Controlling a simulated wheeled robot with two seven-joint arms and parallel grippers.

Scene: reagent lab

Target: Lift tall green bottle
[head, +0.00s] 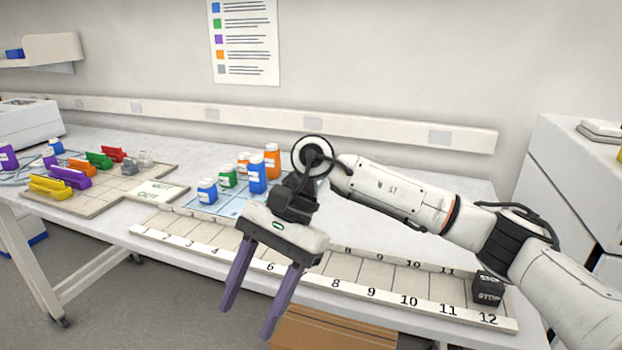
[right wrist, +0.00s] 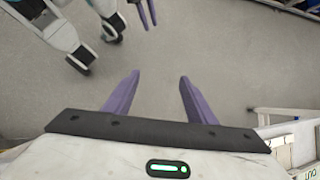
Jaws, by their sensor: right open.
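A green bottle (head: 227,176) with a white label stands upright on the blue-marked mat on the bench. It looks short beside the tall blue bottle; no tall green bottle is clearly in view, and my right gripper and arm hide part of the bench. My right gripper (head: 248,320) is open and empty, pointing down in front of the bench's front edge, apart from the bottles. In the right wrist view its open fingers (right wrist: 160,80) have bare floor beyond them. Purple fingertips of my left gripper (right wrist: 146,14) show at that view's top edge, too cut off to judge.
Close to the green bottle stand a tall blue bottle (head: 257,175), a short blue bottle (head: 207,191) and orange bottles (head: 272,161). A numbered rack (head: 400,282) runs along the front edge, with a black STOP block (head: 488,288) at its right end. Coloured racks (head: 68,177) lie left.

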